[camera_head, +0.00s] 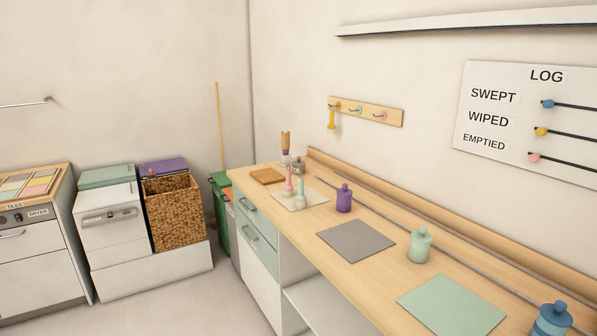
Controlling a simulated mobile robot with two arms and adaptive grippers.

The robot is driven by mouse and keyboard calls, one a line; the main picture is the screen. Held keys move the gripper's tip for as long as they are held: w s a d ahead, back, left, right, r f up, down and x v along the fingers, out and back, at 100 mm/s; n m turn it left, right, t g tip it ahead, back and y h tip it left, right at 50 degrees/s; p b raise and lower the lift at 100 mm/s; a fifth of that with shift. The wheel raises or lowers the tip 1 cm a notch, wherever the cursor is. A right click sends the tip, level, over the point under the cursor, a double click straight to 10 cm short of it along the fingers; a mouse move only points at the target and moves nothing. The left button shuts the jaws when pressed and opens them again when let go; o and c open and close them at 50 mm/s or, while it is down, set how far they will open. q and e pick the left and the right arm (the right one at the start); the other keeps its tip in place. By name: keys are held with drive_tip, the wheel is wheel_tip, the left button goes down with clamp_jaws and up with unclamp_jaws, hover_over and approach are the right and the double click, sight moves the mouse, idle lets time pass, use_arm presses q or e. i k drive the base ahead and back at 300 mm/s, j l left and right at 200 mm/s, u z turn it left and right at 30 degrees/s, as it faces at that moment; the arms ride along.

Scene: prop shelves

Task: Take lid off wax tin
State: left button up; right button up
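No tin that I can name for sure as the wax tin shows. A small greyish round pot (298,167) stands at the far end of the wooden counter, partly hidden behind a pink bottle, and I cannot make out its lid. Along the counter stand a purple jar (344,199), a mint jar (420,246) and a blue jar (552,320), each with a knob-like top; the blue one is cut by the bottom edge. Neither of my grippers is in view.
A pink bottle (289,183) and a mint bottle (300,194) stand on a pale mat. A grey mat (356,241) and a mint mat (451,306) lie flat. A brown block (267,176) lies at the far end. A wicker basket (175,213) stands left, with open floor before the counter.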

sight(297, 162)
drive_tip(key=i+j, duration=0.3)
drive_tip(key=i+j+z, duration=0.1)
drive_tip(key=i+j, duration=0.2)
drive_tip(key=j, duration=0.2)
drive_tip(key=i+j, duration=0.3)
drive_tip(key=j+z, duration=0.05)
drive_tip(key=j, duration=0.05)
